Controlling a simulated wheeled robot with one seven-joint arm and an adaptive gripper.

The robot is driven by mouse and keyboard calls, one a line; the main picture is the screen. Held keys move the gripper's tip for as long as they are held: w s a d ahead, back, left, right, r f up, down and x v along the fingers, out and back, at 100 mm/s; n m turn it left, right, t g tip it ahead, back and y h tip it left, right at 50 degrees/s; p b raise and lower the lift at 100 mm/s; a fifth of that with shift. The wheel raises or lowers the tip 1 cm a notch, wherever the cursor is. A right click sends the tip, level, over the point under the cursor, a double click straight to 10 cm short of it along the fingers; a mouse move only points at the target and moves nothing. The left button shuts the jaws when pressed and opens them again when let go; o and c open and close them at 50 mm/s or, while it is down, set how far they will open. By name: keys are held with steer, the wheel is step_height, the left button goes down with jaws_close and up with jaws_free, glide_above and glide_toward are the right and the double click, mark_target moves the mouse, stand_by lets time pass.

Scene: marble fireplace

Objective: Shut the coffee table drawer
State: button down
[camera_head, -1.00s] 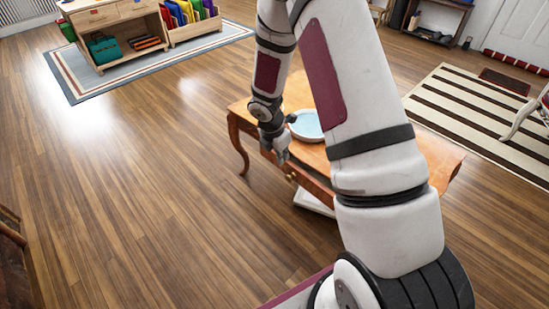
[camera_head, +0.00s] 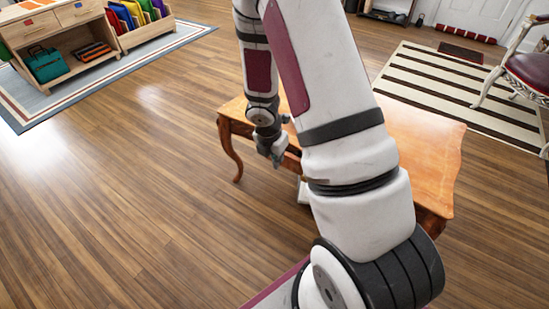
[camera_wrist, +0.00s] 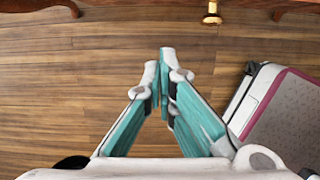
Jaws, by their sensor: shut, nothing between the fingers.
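The wooden coffee table (camera_head: 430,160) stands behind my arm in the head view, and my arm covers much of its front. My gripper (camera_head: 276,158) hangs low at the table's near left side. In the wrist view my gripper (camera_wrist: 165,58) is shut and empty, over bare floor. A brass knob (camera_wrist: 212,14) shows at the top edge, ahead of and right of the fingertips, apart from them. Curved wooden table parts show at the top corners. The drawer front is mostly hidden or cut off, so I cannot tell how far it is open.
Bare wood floor (camera_head: 130,210) lies open to the left. A striped rug (camera_head: 460,90) lies behind the table, and a chair (camera_head: 525,75) with a dark red seat stands at the right. A low shelf unit (camera_head: 70,40) stands at the far left.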

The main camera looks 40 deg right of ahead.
mark_target(290, 161)
steer(key=shift+w+d+f+b, duration=0.3)
steer(key=shift+d+f+b, duration=0.1)
steer(key=shift+d+f, duration=0.55)
steer(key=shift+w+d+f+b, duration=0.3)
steer(key=shift+d+f+b, duration=0.15)
steer(key=shift+d+f, duration=0.45)
steer(key=shift+w+d+f+b, duration=0.3)
steer(key=shift+d+f+b, duration=0.1)
steer(key=shift+d+f, duration=0.55)
steer(key=shift+a+f, duration=0.1)
steer(key=shift+a, duration=0.05)
steer(key=shift+w+d+p, duration=0.3)
steer(key=shift+d+p, duration=0.6)
steer(key=shift+p, duration=0.1)
steer(key=shift+w+d, duration=0.15)
steer(key=shift+d, duration=0.1)
